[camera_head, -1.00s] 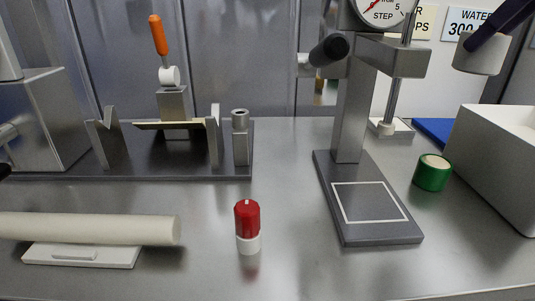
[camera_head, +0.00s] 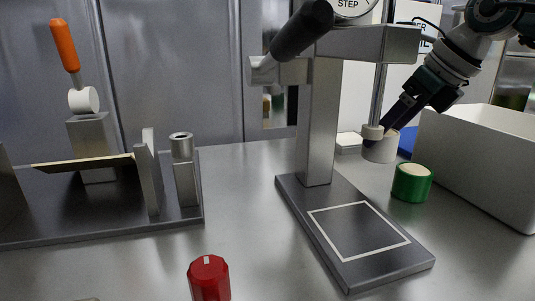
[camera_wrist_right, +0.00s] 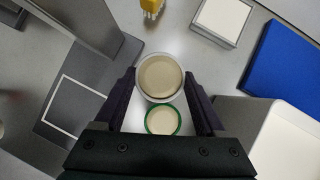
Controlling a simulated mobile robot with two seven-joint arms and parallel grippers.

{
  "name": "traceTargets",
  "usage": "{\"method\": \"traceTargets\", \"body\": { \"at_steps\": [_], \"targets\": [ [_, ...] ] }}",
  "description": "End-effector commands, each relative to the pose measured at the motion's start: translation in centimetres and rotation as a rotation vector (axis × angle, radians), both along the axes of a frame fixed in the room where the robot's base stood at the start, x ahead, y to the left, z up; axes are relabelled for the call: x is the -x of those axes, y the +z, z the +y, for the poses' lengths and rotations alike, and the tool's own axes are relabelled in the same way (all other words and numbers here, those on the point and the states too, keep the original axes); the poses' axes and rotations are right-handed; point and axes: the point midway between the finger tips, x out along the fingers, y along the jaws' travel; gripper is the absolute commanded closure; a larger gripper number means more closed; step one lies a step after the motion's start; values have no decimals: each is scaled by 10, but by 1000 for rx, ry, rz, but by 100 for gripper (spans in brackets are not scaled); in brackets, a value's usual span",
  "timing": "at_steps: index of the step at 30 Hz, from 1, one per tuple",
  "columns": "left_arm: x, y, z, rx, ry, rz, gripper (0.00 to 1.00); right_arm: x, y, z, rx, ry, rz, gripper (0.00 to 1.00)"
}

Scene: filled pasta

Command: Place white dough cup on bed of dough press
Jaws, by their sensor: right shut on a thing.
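The white dough cup (camera_head: 379,151) is held by my right gripper (camera_head: 396,122), above the counter beside the press column. In the right wrist view the cup, filled with pale dough (camera_wrist_right: 160,77), sits between the fingers of my right gripper (camera_wrist_right: 163,88). The dough press (camera_head: 322,120) stands in the middle of the head view. Its dark bed (camera_head: 358,232), marked with a white square outline, is empty; it also shows at the left of the wrist view (camera_wrist_right: 75,110). The cup is to the right of and behind the marked square. My left gripper is out of view.
A green cup of dough (camera_head: 411,184) stands close to the held cup. A white bin (camera_head: 480,160) is at the right. A red-topped container (camera_head: 209,278) stands at the front. A dark rack (camera_head: 100,215) is at the left.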

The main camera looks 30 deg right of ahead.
Motion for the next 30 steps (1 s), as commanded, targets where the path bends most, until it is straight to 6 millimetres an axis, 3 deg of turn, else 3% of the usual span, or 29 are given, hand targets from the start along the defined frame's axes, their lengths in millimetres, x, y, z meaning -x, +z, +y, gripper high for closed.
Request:
{"method": "traceTargets", "body": {
  "at_steps": [5,12,23,24,30],
  "targets": [
    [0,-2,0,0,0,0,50,0,-13,0,-1,1,0,90],
    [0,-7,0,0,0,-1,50,0,-49,0,-1,1,2,90],
    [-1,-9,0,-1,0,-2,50,0,-53,0,0,1,-1,90],
    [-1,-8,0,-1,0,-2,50,0,-52,0,1,1,0,24],
    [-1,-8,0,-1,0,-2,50,0,-52,0,1,1,0,2]
  ]
}}
